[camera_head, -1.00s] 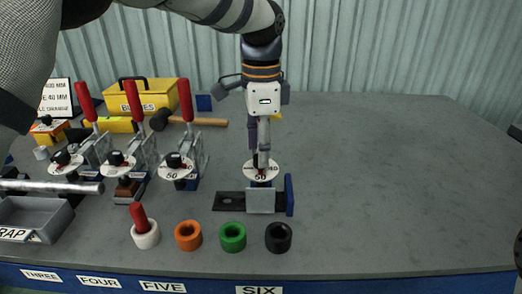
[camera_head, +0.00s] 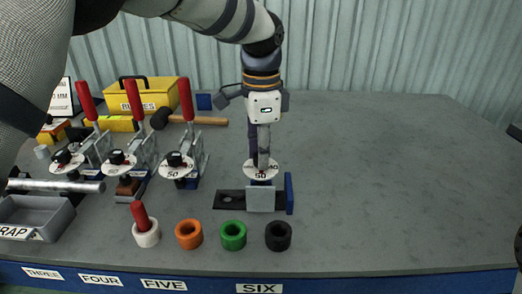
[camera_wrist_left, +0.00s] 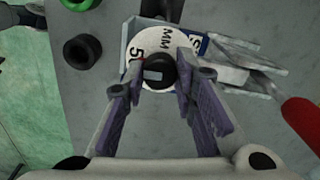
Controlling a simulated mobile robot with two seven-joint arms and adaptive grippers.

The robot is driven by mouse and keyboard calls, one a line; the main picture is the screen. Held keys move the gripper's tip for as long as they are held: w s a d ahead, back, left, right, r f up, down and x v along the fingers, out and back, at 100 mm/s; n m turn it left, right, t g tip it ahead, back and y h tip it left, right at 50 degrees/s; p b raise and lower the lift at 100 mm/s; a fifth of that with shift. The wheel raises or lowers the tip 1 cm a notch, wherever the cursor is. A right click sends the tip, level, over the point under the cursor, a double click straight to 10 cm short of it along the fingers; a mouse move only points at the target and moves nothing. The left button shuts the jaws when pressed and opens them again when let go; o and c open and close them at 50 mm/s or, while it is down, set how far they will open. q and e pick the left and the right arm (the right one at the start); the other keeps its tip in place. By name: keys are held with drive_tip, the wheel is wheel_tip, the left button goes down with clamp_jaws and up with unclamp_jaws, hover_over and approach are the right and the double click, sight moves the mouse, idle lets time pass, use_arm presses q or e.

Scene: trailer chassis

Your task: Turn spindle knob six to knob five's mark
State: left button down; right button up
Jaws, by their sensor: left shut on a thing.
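Knob six is a black knob (camera_wrist_left: 158,72) on a white dial (camera_head: 262,170), on the fixture behind the SIX label (camera_head: 259,289). My left gripper (camera_head: 263,163) points down over it, shut on the knob with a finger on each side in the wrist view. Dial six shows 50 at its front in the head view, with 40 to the right. The gripper hides part of that dial. Knob five (camera_head: 174,159) is black, on a white dial (camera_head: 179,172) with 50 at its front left. My right gripper is not in view.
Fixtures with red handles (camera_head: 186,98) stand to the left. Black (camera_head: 278,236), green (camera_head: 233,236), orange (camera_head: 189,235) and white (camera_head: 146,235) rings lie in front. A hammer (camera_head: 200,121) and a yellow box (camera_head: 150,93) are behind. The table's right side is clear.

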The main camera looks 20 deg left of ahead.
use_arm(q)
drive_tip(key=n, duration=0.2)
drive_tip(key=shift+r+n+p, duration=0.15)
drive_tip(key=shift+n+p, duration=0.2)
drive_tip(key=shift+n, duration=0.05)
drive_tip(key=n, duration=0.4)
drive_tip(key=shift+n+p, duration=0.3)
drive_tip(key=n, duration=0.4)
drive_tip(key=shift+n, duration=0.3)
drive_tip(key=shift+a+n+p, duration=0.1)
drive_tip(key=shift+n+p, duration=0.2)
drive_tip(key=shift+n, duration=2.2)
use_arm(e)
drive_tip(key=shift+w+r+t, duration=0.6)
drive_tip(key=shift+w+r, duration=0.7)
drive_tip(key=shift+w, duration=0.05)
use_arm(q)
drive_tip(key=c, duration=1.3)
unclamp_jaws()
